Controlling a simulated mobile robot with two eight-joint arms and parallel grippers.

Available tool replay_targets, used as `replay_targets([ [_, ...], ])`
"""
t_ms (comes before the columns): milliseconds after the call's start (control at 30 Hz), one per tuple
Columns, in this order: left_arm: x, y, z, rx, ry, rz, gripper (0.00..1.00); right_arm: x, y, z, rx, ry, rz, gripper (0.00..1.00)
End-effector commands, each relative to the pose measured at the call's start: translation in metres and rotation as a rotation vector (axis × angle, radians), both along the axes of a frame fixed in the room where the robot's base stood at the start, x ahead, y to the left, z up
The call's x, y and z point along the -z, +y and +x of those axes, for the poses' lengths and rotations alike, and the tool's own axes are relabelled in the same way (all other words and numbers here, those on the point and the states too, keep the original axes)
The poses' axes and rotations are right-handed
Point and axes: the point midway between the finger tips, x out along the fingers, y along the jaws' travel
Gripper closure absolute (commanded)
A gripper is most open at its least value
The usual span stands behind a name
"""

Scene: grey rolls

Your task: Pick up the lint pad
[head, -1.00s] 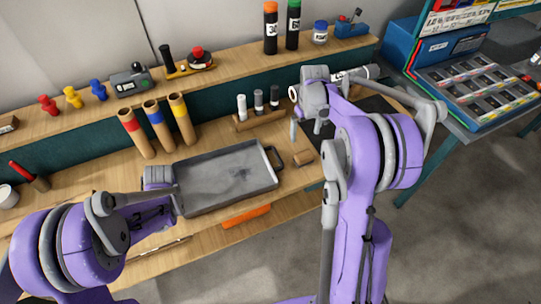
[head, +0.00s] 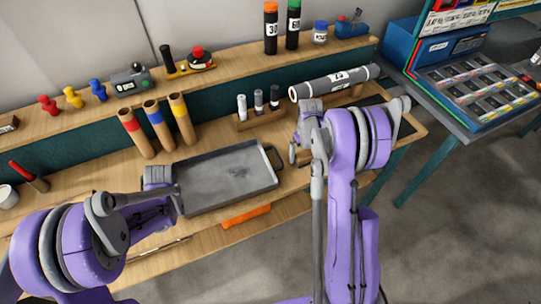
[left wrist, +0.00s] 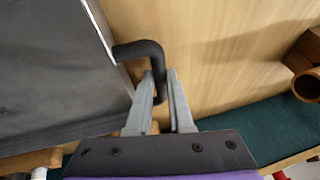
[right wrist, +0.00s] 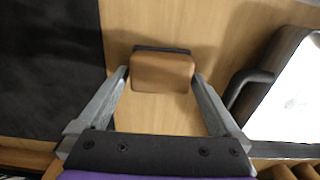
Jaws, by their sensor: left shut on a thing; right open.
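The lint pad appears to be the small brown block with a dark edge (right wrist: 162,72) in the right wrist view. It lies on the wooden bench between the fingertips of my right gripper (right wrist: 160,80), which is open around it. In the head view my right gripper (head: 299,150) largely covers the pad. My left gripper (left wrist: 159,82) is shut on the black handle (left wrist: 141,49) of the grey tray. In the head view my left gripper (head: 176,190) is at the tray's left end.
The grey tray (head: 225,176) lies left of my right gripper, its other black handle (right wrist: 245,88) close by. A dark mat (right wrist: 48,60) lies on the pad's other side. A grey roll (head: 335,82) and a wooden holder with markers (head: 259,120) stand behind.

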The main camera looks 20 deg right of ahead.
Motion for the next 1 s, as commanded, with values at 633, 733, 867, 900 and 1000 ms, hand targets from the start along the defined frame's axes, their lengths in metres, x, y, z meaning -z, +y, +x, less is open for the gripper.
replay_targets([
  [633,0.0,0.0,0.0,0.0,0.001,-0.001,1.0,0.004,0.0,0.0,0.0,0.0,0.0,0.67],
  [733,0.0,0.0,0.0,0.0,0.001,-0.001,1.0,0.004,0.0,0.0,0.0,0.0,0.0,0.79],
  [867,0.0,0.0,0.0,0.0,0.001,-0.001,1.0,0.003,0.0,0.0,0.0,0.0,0.0,0.79],
  [900,0.0,0.0,0.0,0.0,0.001,-0.001,1.0,0.001,0.0,0.0,0.0,0.0,0.0,0.79],
  [1000,0.0,0.0,0.0,0.0,0.001,-0.001,1.0,-0.009,0.0,0.0,0.0,0.0,0.0,0.79],
])
